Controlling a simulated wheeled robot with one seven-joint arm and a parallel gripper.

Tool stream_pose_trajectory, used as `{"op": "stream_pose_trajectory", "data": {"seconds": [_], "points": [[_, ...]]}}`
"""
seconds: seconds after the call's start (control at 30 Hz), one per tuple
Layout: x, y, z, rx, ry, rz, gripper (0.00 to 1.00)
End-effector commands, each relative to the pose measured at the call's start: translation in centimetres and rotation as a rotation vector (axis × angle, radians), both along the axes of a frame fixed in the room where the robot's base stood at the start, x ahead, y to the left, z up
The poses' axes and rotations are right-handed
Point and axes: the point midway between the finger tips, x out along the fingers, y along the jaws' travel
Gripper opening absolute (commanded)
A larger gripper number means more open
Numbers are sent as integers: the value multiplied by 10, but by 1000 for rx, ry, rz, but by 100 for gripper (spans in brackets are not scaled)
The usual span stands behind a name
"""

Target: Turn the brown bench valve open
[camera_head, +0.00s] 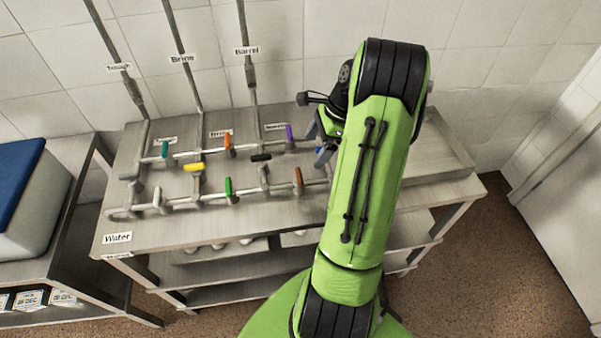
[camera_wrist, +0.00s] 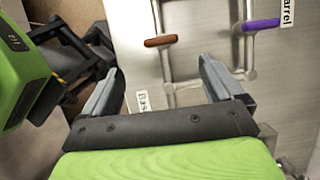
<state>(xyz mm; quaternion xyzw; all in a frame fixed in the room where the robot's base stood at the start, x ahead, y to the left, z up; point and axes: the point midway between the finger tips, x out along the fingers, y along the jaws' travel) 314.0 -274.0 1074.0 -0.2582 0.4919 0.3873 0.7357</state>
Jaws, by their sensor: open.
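The brown valve handle (camera_head: 298,178) sits on the front pipe run of the steel bench, near its right end. It lies crosswise to its pipe. It also shows in the wrist view (camera_wrist: 160,41), above the gap between the fingers. My gripper (camera_head: 318,146) is over the bench, up and right of the brown handle in the head view, partly hidden by my arm. In the wrist view my gripper (camera_wrist: 160,76) has its fingers wide apart with nothing between them. The fingers are apart from the brown handle.
A purple handle (camera_head: 289,132) is close to my gripper, also in the wrist view (camera_wrist: 261,25). Black (camera_head: 261,158), green (camera_head: 228,187), orange (camera_head: 227,143) and yellow (camera_head: 194,167) handles are further left. Vertical pipes (camera_head: 246,55) rise along the tiled wall. The bench's right part (camera_head: 440,192) looks clear.

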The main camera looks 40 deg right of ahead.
Motion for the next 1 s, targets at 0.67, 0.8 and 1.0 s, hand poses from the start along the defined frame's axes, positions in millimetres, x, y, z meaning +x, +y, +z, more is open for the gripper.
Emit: {"op": "stream_pose_trajectory", "data": {"seconds": [0.67, 0.8, 1.0], "points": [[24, 35, -103, -3, -1, 2, 94], [24, 35, -103, -3, -1, 2, 92], [24, 35, -102, -3, -1, 2, 61]]}}
